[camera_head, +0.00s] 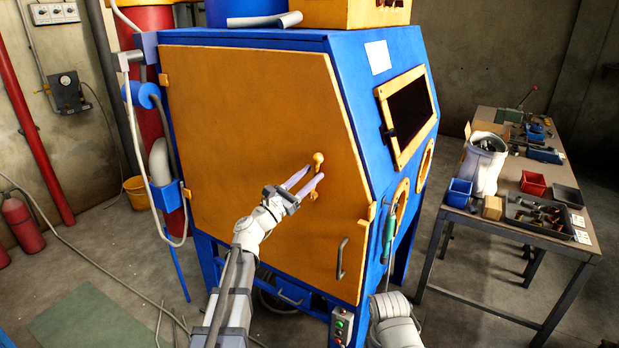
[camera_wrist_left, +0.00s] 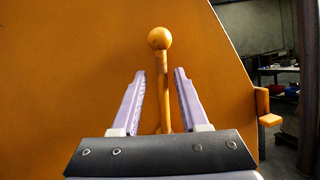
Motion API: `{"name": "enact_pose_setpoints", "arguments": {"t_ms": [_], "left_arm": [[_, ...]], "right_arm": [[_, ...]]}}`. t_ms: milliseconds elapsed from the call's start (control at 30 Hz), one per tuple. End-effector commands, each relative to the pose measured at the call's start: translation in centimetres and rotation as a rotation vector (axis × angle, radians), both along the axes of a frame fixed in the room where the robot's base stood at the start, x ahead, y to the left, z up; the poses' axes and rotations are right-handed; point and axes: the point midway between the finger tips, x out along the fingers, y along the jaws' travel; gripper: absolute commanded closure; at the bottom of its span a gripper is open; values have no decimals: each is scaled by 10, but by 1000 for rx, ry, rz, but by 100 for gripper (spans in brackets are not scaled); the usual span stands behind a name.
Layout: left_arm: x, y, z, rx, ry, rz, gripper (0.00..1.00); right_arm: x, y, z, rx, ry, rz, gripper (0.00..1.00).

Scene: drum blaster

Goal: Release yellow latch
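The yellow latch (camera_head: 318,160) is a ball-topped lever on the yellow side door (camera_head: 240,140) of the blue blasting cabinet. In the left wrist view the latch (camera_wrist_left: 160,40) stands upright, its ball above the fingertips and its stem between them. My left gripper (camera_head: 306,178) is open in front of the door, with its two purple fingers on either side of the stem. In the left wrist view my left gripper (camera_wrist_left: 160,80) shows gaps on both sides of the stem. My right gripper is not visible; only part of my right arm shows at the bottom.
A grey door handle (camera_head: 342,258) sits low on the door's right side. A yellow catch (camera_head: 367,213) is at the door's right edge. A workbench (camera_head: 500,228) with bins and a white bucket (camera_head: 483,165) stands to the right. A hose hangs on the left side.

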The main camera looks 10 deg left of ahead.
Motion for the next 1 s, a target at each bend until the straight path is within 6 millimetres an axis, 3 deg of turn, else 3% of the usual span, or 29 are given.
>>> {"name": "enact_pose_setpoints", "arguments": {"t_ms": [300, 700, 1000], "left_arm": [[-3, 1, -2, 1, -1, -1, 53], [-51, 31, -24, 2, -1, 1, 53], [-62, 39, -28, 1, -1, -1, 53]], "right_arm": [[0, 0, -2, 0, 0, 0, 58], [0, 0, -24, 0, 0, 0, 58], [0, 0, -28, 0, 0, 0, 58]]}}
